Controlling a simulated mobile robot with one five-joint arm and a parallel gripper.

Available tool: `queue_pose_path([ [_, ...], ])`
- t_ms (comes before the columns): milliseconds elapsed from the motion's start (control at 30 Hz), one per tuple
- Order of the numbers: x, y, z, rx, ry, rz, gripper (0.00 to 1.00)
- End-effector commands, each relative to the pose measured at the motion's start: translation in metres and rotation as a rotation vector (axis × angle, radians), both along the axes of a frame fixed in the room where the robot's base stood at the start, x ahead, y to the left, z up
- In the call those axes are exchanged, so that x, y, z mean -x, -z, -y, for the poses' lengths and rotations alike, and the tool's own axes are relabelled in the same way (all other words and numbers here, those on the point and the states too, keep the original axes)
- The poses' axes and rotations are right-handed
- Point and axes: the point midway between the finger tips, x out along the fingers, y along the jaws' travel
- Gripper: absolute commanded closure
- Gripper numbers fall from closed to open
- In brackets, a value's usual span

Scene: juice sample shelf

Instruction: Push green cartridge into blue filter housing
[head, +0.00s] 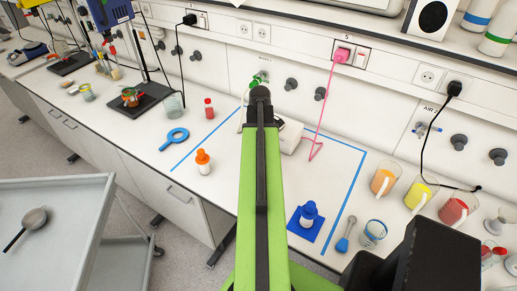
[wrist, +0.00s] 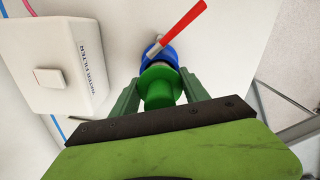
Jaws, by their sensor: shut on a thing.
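The green cartridge (wrist: 158,88) is between the two fingers of my gripper (wrist: 160,92) in the wrist view, and the gripper is shut on it. The blue filter housing (wrist: 163,52) lies straight beyond the cartridge, its rim showing behind the cartridge's far end. The two look in line and very close. I cannot tell whether the cartridge's end is inside the housing. A red-handled lever (wrist: 180,27) slants up and right from the housing. In the head view my arm hides the gripper and the housing.
A white water filter box (wrist: 55,62) stands left of the cartridge; it also shows right of my arm in the head view (head: 292,137).

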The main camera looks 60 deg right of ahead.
Motion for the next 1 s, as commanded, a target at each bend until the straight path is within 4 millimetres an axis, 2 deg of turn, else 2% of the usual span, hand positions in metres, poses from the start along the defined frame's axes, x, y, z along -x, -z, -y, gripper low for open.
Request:
queue_pose_path([
  [833,0.000,0.013,0.000,0.000,0.000,0.000,0.93],
  [1000,0.000,0.009,0.000,0.000,0.000,0.000,0.93],
])
